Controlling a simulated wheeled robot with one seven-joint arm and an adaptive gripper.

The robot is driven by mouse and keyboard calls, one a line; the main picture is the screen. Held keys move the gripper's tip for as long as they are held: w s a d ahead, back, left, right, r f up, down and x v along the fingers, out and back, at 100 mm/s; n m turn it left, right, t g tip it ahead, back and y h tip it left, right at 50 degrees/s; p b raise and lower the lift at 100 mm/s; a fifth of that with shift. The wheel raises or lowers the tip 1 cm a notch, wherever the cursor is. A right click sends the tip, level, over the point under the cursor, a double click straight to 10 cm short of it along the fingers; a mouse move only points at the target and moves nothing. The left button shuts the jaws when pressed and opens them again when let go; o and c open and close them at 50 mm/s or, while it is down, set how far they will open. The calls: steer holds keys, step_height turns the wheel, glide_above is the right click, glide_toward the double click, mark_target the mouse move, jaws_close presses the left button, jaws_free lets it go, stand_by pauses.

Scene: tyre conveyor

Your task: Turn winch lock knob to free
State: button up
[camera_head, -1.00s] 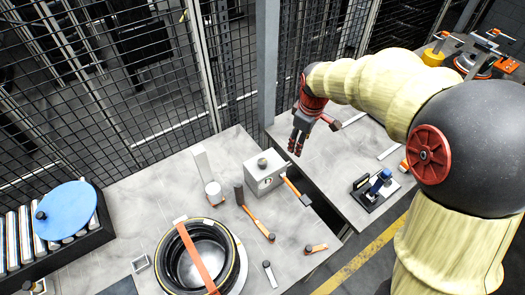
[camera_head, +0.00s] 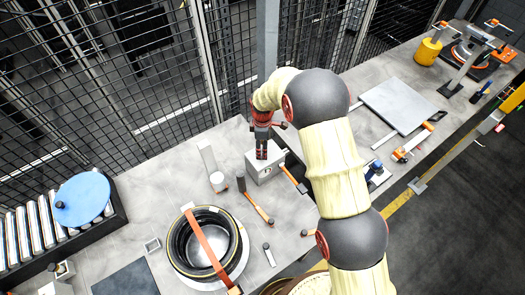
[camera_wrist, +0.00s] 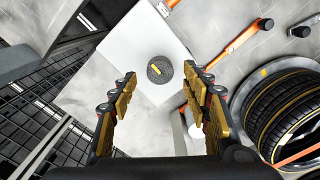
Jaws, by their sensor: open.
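The pale box with the winch lock knob stands on the grey bench; its front face shows below my gripper in the head view (camera_head: 266,174). In the wrist view its white top (camera_wrist: 135,48) carries the round dark knob (camera_wrist: 159,70) with a yellow bar mark lying at a slant. My gripper (camera_head: 261,152) points down over the box, and hides the knob in the head view. In the wrist view my gripper (camera_wrist: 160,82) is open, one finger on each side of the knob's line, holding nothing. The knob appears beyond the fingertips; I cannot tell the exact gap.
A black tyre (camera_head: 205,243) with an orange strap lies on the bench. An orange-handled hammer (camera_head: 256,206) lies between tyre and box. An orange lever (camera_head: 293,179) sticks out right of the box. Mesh fencing closes the back.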

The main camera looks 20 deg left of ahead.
steer(key=shift+f, duration=1.65)
steer(key=shift+c, duration=0.5)
steer(key=c, duration=1.1)
